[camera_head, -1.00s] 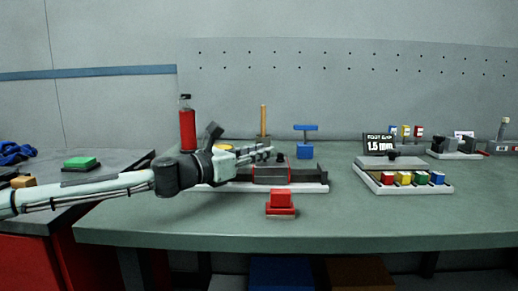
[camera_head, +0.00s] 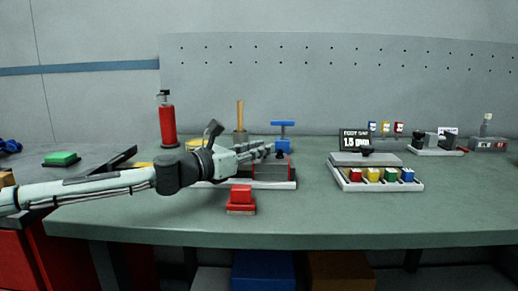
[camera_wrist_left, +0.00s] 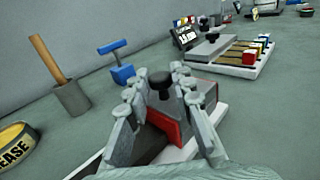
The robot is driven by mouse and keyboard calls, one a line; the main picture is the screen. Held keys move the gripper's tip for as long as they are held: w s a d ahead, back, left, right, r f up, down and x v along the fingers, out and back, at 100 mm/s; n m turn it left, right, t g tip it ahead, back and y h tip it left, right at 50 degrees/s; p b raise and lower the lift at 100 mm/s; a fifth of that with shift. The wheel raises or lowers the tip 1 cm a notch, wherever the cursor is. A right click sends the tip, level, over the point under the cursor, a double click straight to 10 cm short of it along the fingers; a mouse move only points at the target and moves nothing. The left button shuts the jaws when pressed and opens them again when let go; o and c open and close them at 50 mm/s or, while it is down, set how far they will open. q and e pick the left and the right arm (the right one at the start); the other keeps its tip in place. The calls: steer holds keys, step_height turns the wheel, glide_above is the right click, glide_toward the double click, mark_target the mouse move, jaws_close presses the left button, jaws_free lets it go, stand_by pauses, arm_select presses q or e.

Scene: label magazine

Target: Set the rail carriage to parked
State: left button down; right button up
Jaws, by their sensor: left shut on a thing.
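The rail carriage (camera_head: 271,171) is a dark grey block with a red end face and a black knob on top. It sits at the right end of its pale rail (camera_head: 228,184) on the green bench. My left gripper (camera_head: 270,150) reaches in from the left and is shut on the carriage's knob. In the left wrist view the fingers stand on both sides of the black knob (camera_wrist_left: 160,83), with the carriage's red face (camera_wrist_left: 166,122) below. The arm hides much of the rail's left part. My right gripper is not in view.
A red block (camera_head: 241,198) stands in front of the rail. Behind are a blue T-handle (camera_head: 283,128), a wooden rod in a cup (camera_head: 240,122) and a red extinguisher (camera_head: 167,122). A tray of coloured blocks (camera_head: 345,184) lies right, with clear bench between.

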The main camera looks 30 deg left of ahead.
arm_select(q)
steer(key=shift+d, duration=0.15)
steer(key=c, duration=1.7)
jaws_free()
steer(key=shift+c, duration=0.2)
steer(key=o, duration=0.4)
steer(key=shift+w+d, duration=0.1)
steer(key=shift+d, duration=0.05)
steer(key=shift+r, duration=0.1)
step_height(320, 180, up, 10)
steer(key=shift+f, duration=0.1)
